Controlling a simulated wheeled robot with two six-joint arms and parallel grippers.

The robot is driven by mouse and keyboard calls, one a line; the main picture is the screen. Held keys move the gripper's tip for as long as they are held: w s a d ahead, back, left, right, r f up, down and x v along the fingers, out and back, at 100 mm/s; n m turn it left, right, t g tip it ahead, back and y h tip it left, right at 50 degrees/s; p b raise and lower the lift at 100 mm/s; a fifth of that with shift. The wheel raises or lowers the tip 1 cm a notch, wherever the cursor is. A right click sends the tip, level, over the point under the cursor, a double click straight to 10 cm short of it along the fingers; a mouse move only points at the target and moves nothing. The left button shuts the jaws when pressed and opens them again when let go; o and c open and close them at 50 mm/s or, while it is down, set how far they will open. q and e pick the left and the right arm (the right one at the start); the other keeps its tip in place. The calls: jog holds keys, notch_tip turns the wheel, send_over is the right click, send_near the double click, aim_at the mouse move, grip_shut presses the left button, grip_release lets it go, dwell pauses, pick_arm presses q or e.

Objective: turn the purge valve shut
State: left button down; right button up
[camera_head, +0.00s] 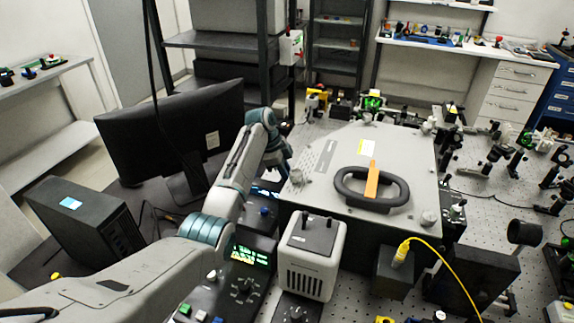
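A large grey spectrometer box (335,150) with a flat lid stands on the bench at centre. A black oval handle (350,197) with an orange bar (373,178) across it sits on the lid. A small round fitting (296,177) is at the lid's left edge, and another (428,218) is at its near right corner. I cannot tell for certain which part is the purge valve. My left gripper (284,172) points down at the box's left edge, close to the left fitting. Its fingers are small and partly hidden by my wrist. My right gripper is out of view.
A light grey vented unit (310,255) stands in front of the box, beside control panels (247,255). A black monitor (175,130) and computer tower (85,225) are at left. A yellow cable (440,258) loops at right. Optics posts (495,150) crowd the perforated bench.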

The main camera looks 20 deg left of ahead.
pick_arm(q)
jog(key=n+p, duration=0.2)
jog(key=n+t+p, duration=0.2)
jog(key=n+p, duration=0.1)
jog(key=shift+s+d+r+n+y+p, duration=0.1)
jog(key=shift+s+r+n+y+p, duration=0.1)
jog(key=shift+r+n+y+p, duration=0.15)
jog(key=shift+d+n+t+y+p, duration=0.1)
jog(key=shift+n+t+y+p, duration=0.25)
jog(key=shift+n+p, duration=0.6)
jog(key=shift+n+t+y+p, duration=0.35)
jog(key=shift+n+p, duration=0.4)
jog(key=shift+n, duration=0.35)
jog(key=shift+f, duration=0.1)
jog(key=c, duration=1.3)
grip_release()
jog(key=shift+c, duration=0.2)
jog(key=shift+s+f, duration=0.1)
